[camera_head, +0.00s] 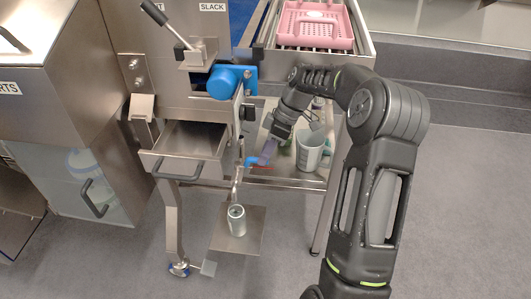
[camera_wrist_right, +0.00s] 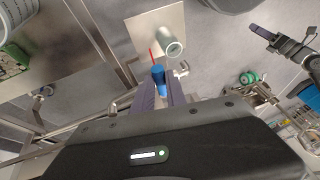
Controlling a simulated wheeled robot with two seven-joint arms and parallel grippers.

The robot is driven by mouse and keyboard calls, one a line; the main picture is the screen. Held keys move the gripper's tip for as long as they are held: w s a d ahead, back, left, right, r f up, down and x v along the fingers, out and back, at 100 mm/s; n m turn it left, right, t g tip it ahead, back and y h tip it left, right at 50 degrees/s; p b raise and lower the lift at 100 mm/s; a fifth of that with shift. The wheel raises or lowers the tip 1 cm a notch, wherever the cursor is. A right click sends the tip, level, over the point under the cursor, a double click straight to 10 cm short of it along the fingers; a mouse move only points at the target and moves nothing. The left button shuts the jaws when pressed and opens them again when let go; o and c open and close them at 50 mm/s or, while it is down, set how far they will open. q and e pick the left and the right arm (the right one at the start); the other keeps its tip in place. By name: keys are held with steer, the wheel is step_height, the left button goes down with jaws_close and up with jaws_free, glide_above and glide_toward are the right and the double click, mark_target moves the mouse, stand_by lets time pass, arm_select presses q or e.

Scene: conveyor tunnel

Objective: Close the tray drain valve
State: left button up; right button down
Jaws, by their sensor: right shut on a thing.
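The tray drain valve has a blue handle (camera_head: 256,161) on a thin metal drain pipe (camera_head: 236,186), under the right side of the steel machine. A thin red piece shows beside the handle. My right gripper (camera_head: 267,150) reaches in from the right and is shut on the blue handle. In the right wrist view the handle (camera_wrist_right: 158,77) sits between the purple fingers, with the red piece (camera_wrist_right: 152,53) pointing away. A dark gripper with a purple finger (camera_wrist_right: 258,29), seemingly my left one, shows at the top right there; its opening is unclear.
A grey cup (camera_head: 237,221) stands on a small plate (camera_head: 251,239) below the pipe. A measuring jug (camera_head: 310,151) stands on the lower shelf beside my right gripper. An open drawer (camera_head: 183,165) juts out on the left. A pink basket (camera_head: 314,27) sits above.

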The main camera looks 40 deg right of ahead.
stand_by(0.4)
steer(key=c, duration=1.3)
jaws_free()
steer(key=shift+c, duration=0.2)
steer(key=shift+r, duration=0.1)
step_height(320, 180, up, 10)
